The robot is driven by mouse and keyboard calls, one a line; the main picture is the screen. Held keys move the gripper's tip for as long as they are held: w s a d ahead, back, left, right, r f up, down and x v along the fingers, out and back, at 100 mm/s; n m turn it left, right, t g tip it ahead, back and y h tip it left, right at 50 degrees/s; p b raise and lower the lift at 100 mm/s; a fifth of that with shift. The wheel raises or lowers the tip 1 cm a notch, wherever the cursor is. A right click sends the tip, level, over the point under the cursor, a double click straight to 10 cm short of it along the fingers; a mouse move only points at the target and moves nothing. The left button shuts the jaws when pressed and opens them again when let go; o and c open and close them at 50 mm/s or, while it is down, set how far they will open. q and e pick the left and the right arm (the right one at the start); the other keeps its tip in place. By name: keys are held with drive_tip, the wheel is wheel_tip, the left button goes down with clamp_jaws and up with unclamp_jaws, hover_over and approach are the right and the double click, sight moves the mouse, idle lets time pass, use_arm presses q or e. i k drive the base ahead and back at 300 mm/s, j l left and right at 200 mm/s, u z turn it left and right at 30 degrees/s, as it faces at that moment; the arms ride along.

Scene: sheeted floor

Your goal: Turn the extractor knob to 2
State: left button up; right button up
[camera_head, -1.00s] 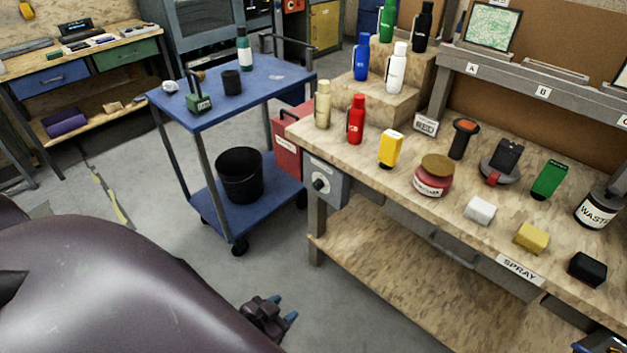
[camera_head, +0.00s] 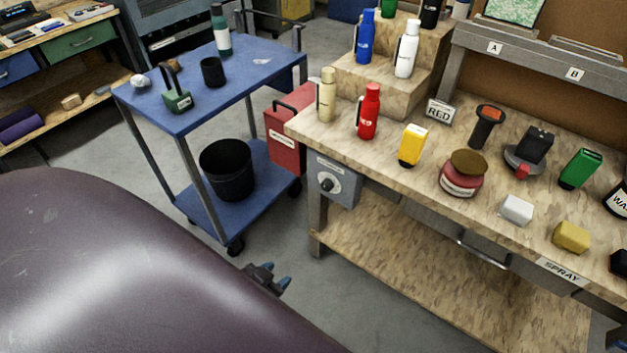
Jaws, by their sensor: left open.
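The extractor knob is the dark round knob (camera_head: 327,184) on a grey box (camera_head: 340,188) fixed to the left end of the workbench, under its top. Its markings are too small to read. My left gripper (camera_head: 283,277) shows low in the middle of the view, with blue fingertips apart and nothing between them. It is below and to the left of the knob, clear of it and of the bench. The rest of that arm is largely hidden behind my large dark purple arm link. My right gripper is not in view.
The wooden workbench (camera_head: 390,147) holds bottles, a red jar (camera_head: 461,176) and coloured blocks. A red case (camera_head: 291,130) stands left of the grey box. A blue trolley (camera_head: 190,121) with a black bucket (camera_head: 228,170) stands at left. Grey floor lies open beneath the gripper.

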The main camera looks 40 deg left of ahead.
sight(327, 185)
drive_tip(key=i+j, duration=0.1)
drive_tip(key=j, duration=0.5)
drive_tip(key=i+j, duration=0.1)
drive_tip(key=j, duration=1.05)
drive_tip(key=i+z, duration=0.05)
drive_tip(key=i, duration=0.05)
